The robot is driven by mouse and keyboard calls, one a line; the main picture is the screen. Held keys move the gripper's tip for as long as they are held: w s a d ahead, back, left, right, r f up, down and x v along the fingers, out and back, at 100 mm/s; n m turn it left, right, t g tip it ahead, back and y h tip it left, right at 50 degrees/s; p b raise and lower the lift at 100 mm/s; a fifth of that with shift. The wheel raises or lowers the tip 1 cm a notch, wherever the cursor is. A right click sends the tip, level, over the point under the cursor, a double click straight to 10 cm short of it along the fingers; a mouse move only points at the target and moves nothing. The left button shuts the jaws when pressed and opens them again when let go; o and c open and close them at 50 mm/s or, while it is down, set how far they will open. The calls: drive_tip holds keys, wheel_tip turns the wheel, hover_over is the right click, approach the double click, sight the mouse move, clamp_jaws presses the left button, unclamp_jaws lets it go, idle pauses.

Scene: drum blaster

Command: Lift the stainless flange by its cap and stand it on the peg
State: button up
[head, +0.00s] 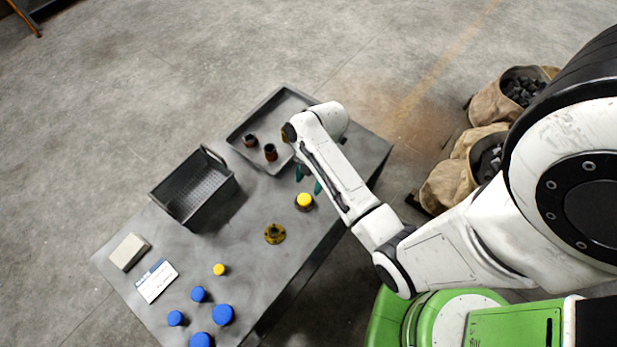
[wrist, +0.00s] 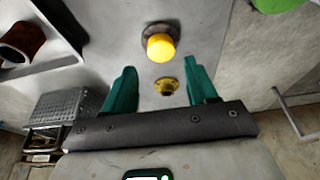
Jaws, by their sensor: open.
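A flange with a yellow cap (head: 304,200) stands on the grey table near its right edge. Its cap also shows in the wrist view (wrist: 160,48), with a dark brownish rim behind it; I cannot tell whether the metal is stainless. My gripper (head: 309,181) has two teal fingers spread apart with nothing between them. In the head view it is just above the capped flange in the picture. In the wrist view the cap lies beyond the fingertips (wrist: 159,70), untouched. A brass-coloured flange (head: 275,233) without a cap lies nearby. I cannot make out a peg for certain.
A grey tray (head: 240,137) holds rusty fittings (head: 270,152). A dark wire basket (head: 168,198), a pale block (head: 129,252), a label card (head: 157,281), a small yellow cap (head: 219,269) and several blue caps (head: 223,315) are on the table. Sacks (head: 495,103) stand on the floor at right.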

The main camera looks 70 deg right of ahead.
sight(305, 198)
drive_tip(key=shift+b+x, duration=2.65)
drive_tip(key=shift+x, duration=0.65)
drive_tip(key=shift+s, duration=0.1)
drive_tip(key=shift+c, duration=0.3)
drive_tip(key=c, duration=0.9)
drive_tip(key=shift+o, duration=0.2)
drive_tip(key=shift+r+p, duration=3.9)
drive_tip(key=shift+r, duration=1.15)
